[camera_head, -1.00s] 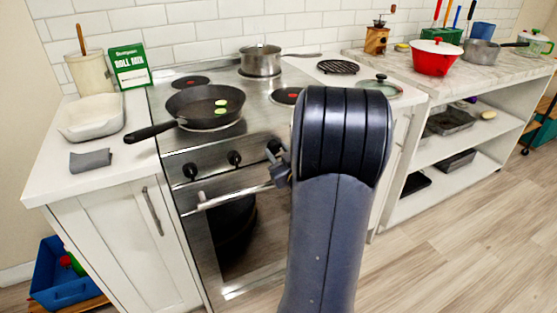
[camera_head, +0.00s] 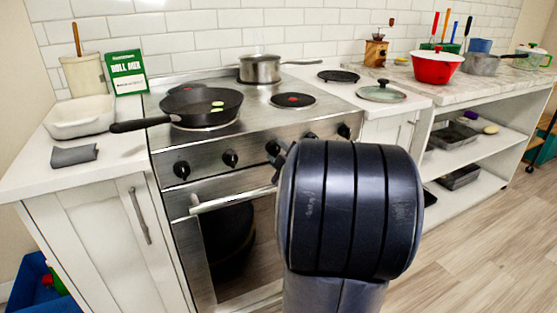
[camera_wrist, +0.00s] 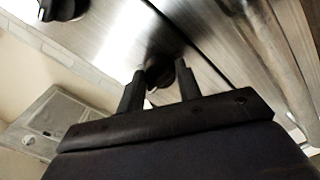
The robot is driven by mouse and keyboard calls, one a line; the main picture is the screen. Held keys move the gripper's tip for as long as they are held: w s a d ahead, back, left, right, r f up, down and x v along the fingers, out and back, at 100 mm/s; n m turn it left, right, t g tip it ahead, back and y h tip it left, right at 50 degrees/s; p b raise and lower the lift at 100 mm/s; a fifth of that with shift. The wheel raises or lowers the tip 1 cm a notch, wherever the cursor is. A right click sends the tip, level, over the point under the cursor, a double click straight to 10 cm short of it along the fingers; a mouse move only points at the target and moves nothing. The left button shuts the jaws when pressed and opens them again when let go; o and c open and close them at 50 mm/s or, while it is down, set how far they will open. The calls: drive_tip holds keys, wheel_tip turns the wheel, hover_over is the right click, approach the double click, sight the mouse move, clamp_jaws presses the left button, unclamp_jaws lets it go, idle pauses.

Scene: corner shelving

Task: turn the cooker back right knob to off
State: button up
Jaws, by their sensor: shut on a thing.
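The steel cooker (camera_head: 215,192) has a row of several black knobs on its front panel. My gripper (camera_head: 281,161), partly hidden behind my arm in the head view, is at the third knob from the left (camera_head: 273,147). In the wrist view my gripper's two fingers (camera_wrist: 160,84) stand on either side of a black knob (camera_wrist: 160,73), and the gripper is shut on it. Another knob (camera_wrist: 62,8) shows at the top left there. Further right in the head view are two more knobs, one (camera_head: 310,135) partly hidden by my arm and one (camera_head: 343,131) clear.
A black frying pan (camera_head: 201,107) sits on the front left burner, its handle over the left counter. A steel pot (camera_head: 260,69) stands at the back right of the hob. The oven handle (camera_head: 232,201) runs just below the knobs. Wood floor (camera_head: 480,235) is open at right.

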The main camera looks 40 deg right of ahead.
drive_tip(key=shift+n, duration=0.3)
drive_tip(key=o, duration=1)
drive_tip(key=p+v, duration=0.1)
drive_tip(key=v, duration=0.9)
drive_tip(key=shift+s+p, duration=0.4)
